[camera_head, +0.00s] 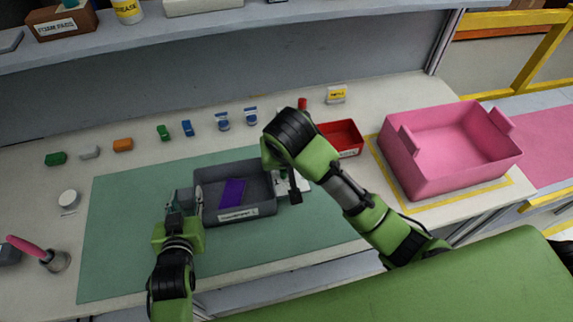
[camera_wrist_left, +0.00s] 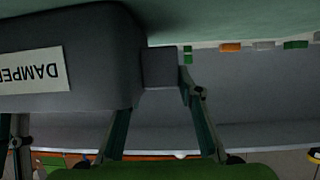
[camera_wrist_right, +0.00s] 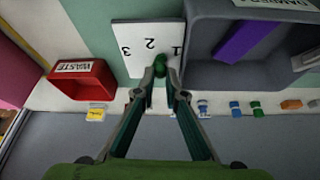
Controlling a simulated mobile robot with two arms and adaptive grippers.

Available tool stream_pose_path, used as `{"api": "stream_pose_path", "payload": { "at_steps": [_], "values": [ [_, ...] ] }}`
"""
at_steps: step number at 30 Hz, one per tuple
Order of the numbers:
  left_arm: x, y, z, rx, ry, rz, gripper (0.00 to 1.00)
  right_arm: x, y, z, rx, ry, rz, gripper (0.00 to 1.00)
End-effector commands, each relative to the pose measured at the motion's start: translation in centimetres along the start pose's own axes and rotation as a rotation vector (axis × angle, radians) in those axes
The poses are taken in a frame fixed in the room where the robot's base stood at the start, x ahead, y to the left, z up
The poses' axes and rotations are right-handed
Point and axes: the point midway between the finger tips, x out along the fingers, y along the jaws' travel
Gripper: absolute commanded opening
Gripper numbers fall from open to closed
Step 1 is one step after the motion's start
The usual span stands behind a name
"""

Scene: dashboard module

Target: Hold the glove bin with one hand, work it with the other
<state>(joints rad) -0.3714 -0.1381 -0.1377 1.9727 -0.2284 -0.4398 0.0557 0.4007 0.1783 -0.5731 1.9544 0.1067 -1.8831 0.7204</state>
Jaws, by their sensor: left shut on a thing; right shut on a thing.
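The grey bin (camera_head: 258,211), with a label that begins "DAMPER" in the left wrist view (camera_wrist_left: 100,30), sits on the green mat. A purple strip (camera_head: 232,191) lies inside it. My left gripper (camera_head: 186,201) is shut on a grey tab (camera_wrist_left: 160,68) on the bin's left side. A white panel numbered 1, 2, 3 (camera_wrist_right: 140,38) is at the bin's right side. My right gripper (camera_wrist_right: 161,75) is shut on a small green knob (camera_wrist_right: 159,62) near the 1. In the head view my right arm hides most of that panel and the knob.
A red bin labelled WASTE (camera_head: 342,138) stands behind my right arm. A large pink tote (camera_head: 440,182) stands at the right inside yellow tape. Several small coloured parts (camera_head: 123,145) line the back. The mat (camera_head: 120,240) is clear at left.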

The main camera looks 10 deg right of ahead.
Motion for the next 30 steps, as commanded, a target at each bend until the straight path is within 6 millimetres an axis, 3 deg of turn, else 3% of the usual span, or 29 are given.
{"api": "stream_pose_path", "payload": {
  "at_steps": [9, 24, 25, 26, 27, 30],
  "values": [
    [-0.03, -0.02, 0.13, 0.001, -0.003, 0.000, 0.00, 0.09, -0.18, -0.34, 0.103, 0.005, 0.045, 0.00],
    [-0.03, -0.17, 0.13, 0.003, -0.003, -0.003, 0.00, 0.10, -0.07, -0.37, 0.119, 0.005, 0.055, 0.00],
    [-0.03, -0.18, 0.12, 0.003, -0.003, -0.003, 0.00, 0.11, -0.06, -0.37, 0.119, 0.005, 0.055, 0.16],
    [-0.02, -0.19, 0.13, 0.003, -0.003, -0.003, 0.00, 0.11, -0.05, -0.37, 0.118, 0.005, 0.055, 0.24],
    [-0.02, -0.20, 0.13, 0.003, -0.003, -0.003, 0.00, 0.10, -0.06, -0.36, 0.118, 0.005, 0.055, 0.28],
    [-0.02, -0.19, 0.12, 0.003, -0.003, -0.003, 0.00, 0.10, -0.13, -0.31, 0.117, 0.003, 0.053, 0.28]
  ]
}}
